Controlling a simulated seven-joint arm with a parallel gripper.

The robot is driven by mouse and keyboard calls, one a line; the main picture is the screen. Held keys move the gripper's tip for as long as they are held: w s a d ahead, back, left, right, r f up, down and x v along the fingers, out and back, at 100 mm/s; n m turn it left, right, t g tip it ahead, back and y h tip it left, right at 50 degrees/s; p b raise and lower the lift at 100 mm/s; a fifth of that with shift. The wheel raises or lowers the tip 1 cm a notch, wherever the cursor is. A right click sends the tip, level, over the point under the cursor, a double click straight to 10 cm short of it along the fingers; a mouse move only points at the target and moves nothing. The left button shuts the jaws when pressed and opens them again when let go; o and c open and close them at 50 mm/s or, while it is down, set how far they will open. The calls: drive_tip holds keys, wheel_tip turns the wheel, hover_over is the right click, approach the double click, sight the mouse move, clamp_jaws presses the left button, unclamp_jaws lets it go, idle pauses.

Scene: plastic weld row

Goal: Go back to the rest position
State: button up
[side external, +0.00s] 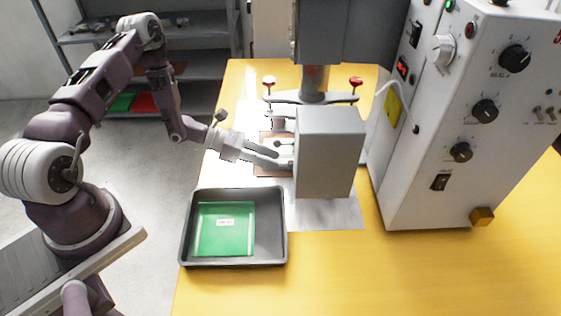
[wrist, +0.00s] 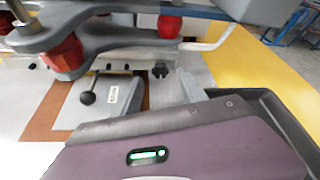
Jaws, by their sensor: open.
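My gripper (side external: 279,160) is open in the side view. It reaches in from the left, low beside the grey block of the press (side external: 330,150), with its fingertips close to the block's left side. I see nothing held between the fingers. In the wrist view my purple gripper housing fills the bottom and hides most of what lies below. A brown plate (wrist: 45,118) with a pale, labelled piece and a black ball-knob lever (wrist: 87,97) lies ahead of it. My arm is stretched out from its base at the left.
A dark tray (side external: 187,232) holding a green piece (side external: 222,240) with a white label stands on the yellow table (side external: 420,265) in front of the press. Red knobs (wrist: 64,52) hang close above in the wrist view. A white control cabinet (side external: 440,130) stands right; grey shelves (side external: 190,52) stand behind.

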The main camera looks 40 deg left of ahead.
drive_tip(key=s+d+r+m+g, duration=0.3)
drive_tip(key=r+m, duration=0.2)
drive_tip(key=r, duration=0.3)
drive_tip(key=s+d+r+m+g, duration=0.2)
drive_tip(key=s+d+r+m, duration=0.1)
drive_tip(key=r+m, duration=0.35)
drive_tip(key=s+d+r+m+g, duration=0.3)
drive_tip(key=r+m, duration=0.1)
drive_tip(key=r, duration=0.5)
drive_tip(key=s+a+r+m+t+y, duration=0.2)
drive_tip(key=s+r+m+y, duration=0.2)
drive_tip(key=s+m, duration=0.3)
drive_tip(key=s+a+r+m+t+y, duration=0.2)
drive_tip(key=s+r+m+y, duration=0.3)
drive_tip(key=s, duration=0.7)
drive_tip(key=shift+a+m+t+y, duration=0.2)
drive_tip(key=shift+m+t+y, duration=0.4)
drive_tip(key=shift+m+y, duration=0.35)
